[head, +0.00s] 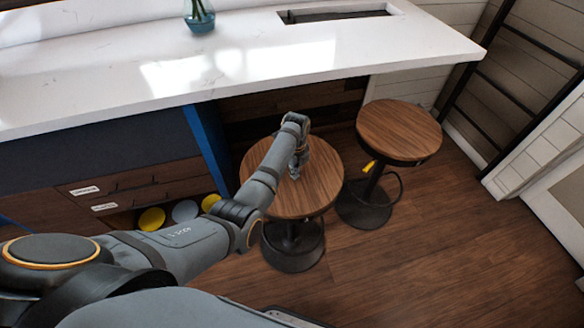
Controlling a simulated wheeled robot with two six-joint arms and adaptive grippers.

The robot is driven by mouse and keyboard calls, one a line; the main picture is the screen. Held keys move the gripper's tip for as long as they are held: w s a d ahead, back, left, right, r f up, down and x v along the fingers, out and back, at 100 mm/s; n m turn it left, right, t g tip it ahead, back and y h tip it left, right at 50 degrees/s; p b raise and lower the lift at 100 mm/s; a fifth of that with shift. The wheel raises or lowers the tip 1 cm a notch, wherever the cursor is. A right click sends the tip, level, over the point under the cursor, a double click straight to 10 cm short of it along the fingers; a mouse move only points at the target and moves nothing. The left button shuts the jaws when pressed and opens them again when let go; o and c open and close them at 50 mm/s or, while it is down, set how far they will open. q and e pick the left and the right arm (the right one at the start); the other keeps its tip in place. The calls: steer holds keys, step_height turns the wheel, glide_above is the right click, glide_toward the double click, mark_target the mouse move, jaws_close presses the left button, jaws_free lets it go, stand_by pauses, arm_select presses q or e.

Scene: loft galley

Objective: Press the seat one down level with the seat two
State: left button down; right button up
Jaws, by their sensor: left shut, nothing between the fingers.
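Two round wooden stool seats stand side by side in front of the counter. The nearer, left stool seat (318,189) has my left gripper (294,174) over its middle, fingers pointing down at the wood. The gripper is shut and empty, and its tips look to be touching the seat or very close to it. The right stool seat (399,131) stands a little farther back, with a yellow lever (369,166) under its edge. I cannot tell from the labels which is seat one or seat two. My right gripper is not in view.
A white counter (330,50) with a sink cutout (335,13) and a blue vase (200,21) runs behind the stools. Drawers (140,185) are at the left. A black ladder-like rack (505,85) stands at the right. The wooden floor at the front right is clear.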

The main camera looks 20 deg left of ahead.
arm_select(q)
steer(key=shift+s+f+b, duration=0.15)
steer(key=shift+f+b, duration=0.35)
steer(key=shift+f, duration=0.6)
step_height(320, 180, up, 8)
steer(key=p, duration=0.8)
steer(key=shift+f, duration=0.35)
steer(key=shift+f, duration=0.1)
